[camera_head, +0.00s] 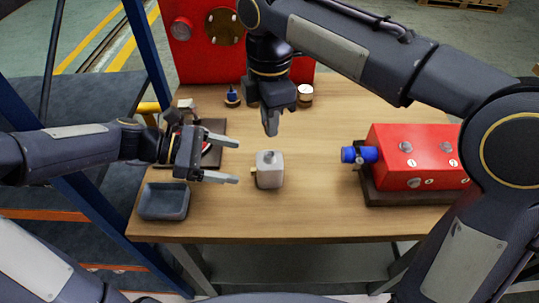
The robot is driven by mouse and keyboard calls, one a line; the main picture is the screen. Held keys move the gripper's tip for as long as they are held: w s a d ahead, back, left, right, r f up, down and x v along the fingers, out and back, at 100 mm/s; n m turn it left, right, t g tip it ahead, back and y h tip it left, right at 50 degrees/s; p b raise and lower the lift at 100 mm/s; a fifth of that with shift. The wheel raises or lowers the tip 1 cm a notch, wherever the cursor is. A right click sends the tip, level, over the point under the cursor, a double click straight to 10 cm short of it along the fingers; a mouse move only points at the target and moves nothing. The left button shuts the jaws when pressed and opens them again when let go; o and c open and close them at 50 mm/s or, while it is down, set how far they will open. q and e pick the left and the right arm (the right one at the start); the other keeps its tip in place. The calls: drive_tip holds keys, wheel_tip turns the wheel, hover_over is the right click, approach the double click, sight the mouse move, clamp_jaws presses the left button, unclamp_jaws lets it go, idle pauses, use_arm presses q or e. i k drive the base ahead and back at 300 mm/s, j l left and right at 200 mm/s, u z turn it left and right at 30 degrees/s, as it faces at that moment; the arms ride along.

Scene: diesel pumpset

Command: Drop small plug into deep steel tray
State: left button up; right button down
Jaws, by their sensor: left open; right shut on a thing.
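The deep steel tray (147,209) is a dark grey open box at the table's front left, and it looks empty. My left gripper (231,160) is open, its fingers pointing right, above and to the right of the tray, just left of a grey block. My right gripper (271,128) points down over the middle of the table, above and behind that block. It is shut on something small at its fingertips. I cannot make the held thing out, so I cannot tell whether it is the small plug. No loose plug is clearly visible on the table.
The grey block (270,176) has a knob on top and a brass fitting on its left. A red unit with a blue cap (415,150) stands right. A red panel (200,60) stands at the back, small parts before it. The front middle tabletop is clear.

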sight(174, 204)
drive_tip(key=k, duration=1)
